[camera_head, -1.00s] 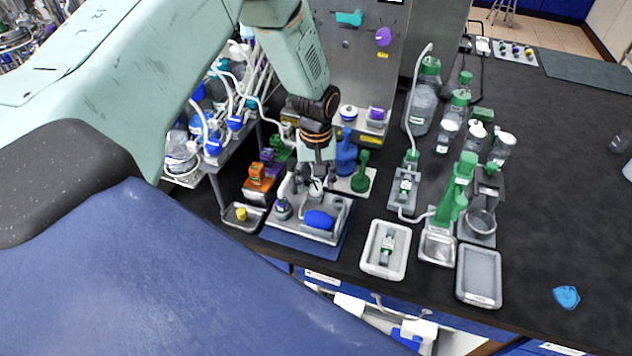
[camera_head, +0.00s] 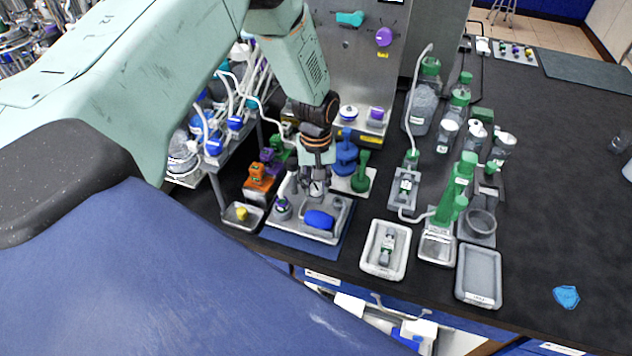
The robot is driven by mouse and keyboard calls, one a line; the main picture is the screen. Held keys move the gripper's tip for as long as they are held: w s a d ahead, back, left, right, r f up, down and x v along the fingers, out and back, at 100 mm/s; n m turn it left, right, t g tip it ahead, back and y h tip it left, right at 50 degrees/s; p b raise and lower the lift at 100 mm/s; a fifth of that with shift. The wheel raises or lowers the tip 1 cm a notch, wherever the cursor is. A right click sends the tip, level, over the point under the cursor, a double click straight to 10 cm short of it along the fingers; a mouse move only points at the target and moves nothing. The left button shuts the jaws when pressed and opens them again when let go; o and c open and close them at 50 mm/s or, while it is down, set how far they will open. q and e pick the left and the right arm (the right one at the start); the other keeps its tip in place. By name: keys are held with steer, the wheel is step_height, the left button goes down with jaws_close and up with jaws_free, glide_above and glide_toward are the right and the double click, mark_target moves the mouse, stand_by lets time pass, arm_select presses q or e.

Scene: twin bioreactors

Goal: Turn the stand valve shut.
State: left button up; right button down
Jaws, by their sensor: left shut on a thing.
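My left gripper (camera_head: 316,184) reaches down over the grey tray (camera_head: 342,226) on the blue mat. It is shut on a small pale part at the tray's back, mostly hidden by the fingers. A small inline valve-like part with tubing (camera_head: 405,188) stands on a grey plate to the right. I cannot tell for sure which part is the stand valve. My right gripper is not in view.
A white tray (camera_head: 371,262) holds a similar small part. An empty grey tray (camera_head: 479,276) lies at the front right. Green-capped bottles (camera_head: 423,108) stand behind. The right of the bench is mostly clear.

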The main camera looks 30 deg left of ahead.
arm_select(q)
jaws_close()
steer(key=shift+m, duration=0.3)
steer(key=m, duration=0.2)
steer(key=shift+m, duration=0.4)
steer(key=shift+m+b, duration=0.45)
steer(key=shift+m, duration=1.85)
steer(key=o, duration=1)
jaws_free()
steer(key=shift+r, duration=0.1)
